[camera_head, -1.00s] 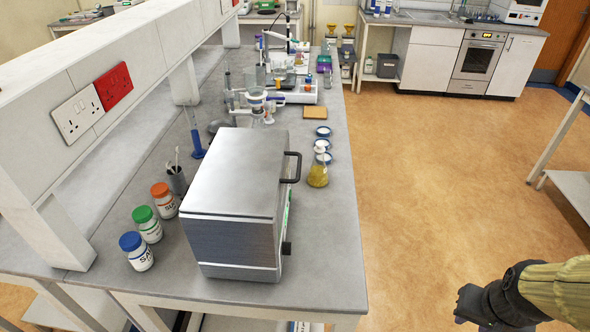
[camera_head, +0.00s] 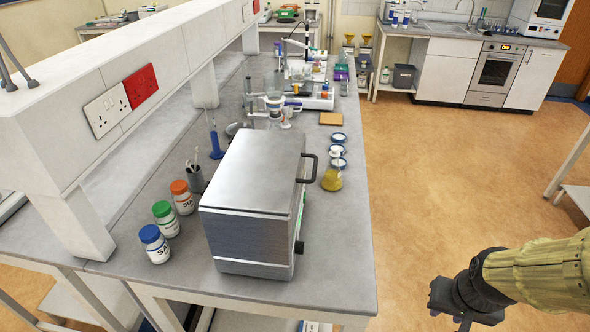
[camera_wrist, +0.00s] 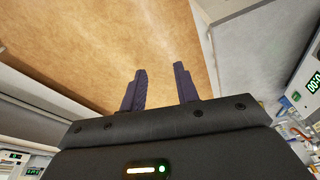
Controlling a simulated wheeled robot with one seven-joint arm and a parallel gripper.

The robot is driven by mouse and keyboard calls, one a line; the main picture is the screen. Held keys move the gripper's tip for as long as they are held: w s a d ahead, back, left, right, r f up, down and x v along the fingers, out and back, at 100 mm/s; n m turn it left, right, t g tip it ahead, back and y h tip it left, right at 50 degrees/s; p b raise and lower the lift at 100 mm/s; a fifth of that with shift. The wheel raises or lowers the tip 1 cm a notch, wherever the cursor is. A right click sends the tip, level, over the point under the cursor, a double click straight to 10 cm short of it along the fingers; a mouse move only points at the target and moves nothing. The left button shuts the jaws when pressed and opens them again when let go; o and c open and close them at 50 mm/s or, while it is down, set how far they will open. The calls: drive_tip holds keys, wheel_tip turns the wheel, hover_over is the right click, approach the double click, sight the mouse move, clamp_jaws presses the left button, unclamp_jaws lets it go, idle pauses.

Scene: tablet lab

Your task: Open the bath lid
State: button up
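The bath (camera_head: 252,240) is a steel box on the near part of the bench in the head view. Its flat metal lid (camera_head: 257,170) is down. A black handle (camera_head: 307,168) sticks out from the lid's right edge. My gripper (camera_head: 462,318) is at the lower right, over the floor, well to the right of the bath and apart from it. In the wrist view its two fingers (camera_wrist: 160,92) stand apart with nothing between them. The wrist view shows the floor behind them, and a green display (camera_wrist: 315,82) at the right edge.
Three capped bottles (camera_head: 166,220) stand left of the bath. A white shelf (camera_head: 120,90) runs above the bench's left side. The floor (camera_head: 440,180) right of the bench is clear.

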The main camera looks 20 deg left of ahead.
drive_tip(key=shift+a, duration=0.15)
drive_tip(key=w+a+r+m+t+y+p, duration=0.25)
drive_tip(key=w+a+t+y+p, duration=0.2)
drive_tip(key=w+a, duration=0.55)
drive_tip(key=w+a+r+m+t+y+p, duration=0.1)
drive_tip(key=a+r+m+y+p, duration=0.1)
drive_tip(key=a+r+y, duration=0.7)
drive_tip(key=shift+a+r+p, duration=0.15)
drive_tip(key=shift+r+p, duration=0.5)
drive_tip(key=shift+p, duration=0.05)
drive_tip(key=shift+w+a+t+y, duration=0.1)
drive_tip(key=shift+w+t+y, duration=0.05)
drive_tip(key=shift+t+y, duration=0.1)
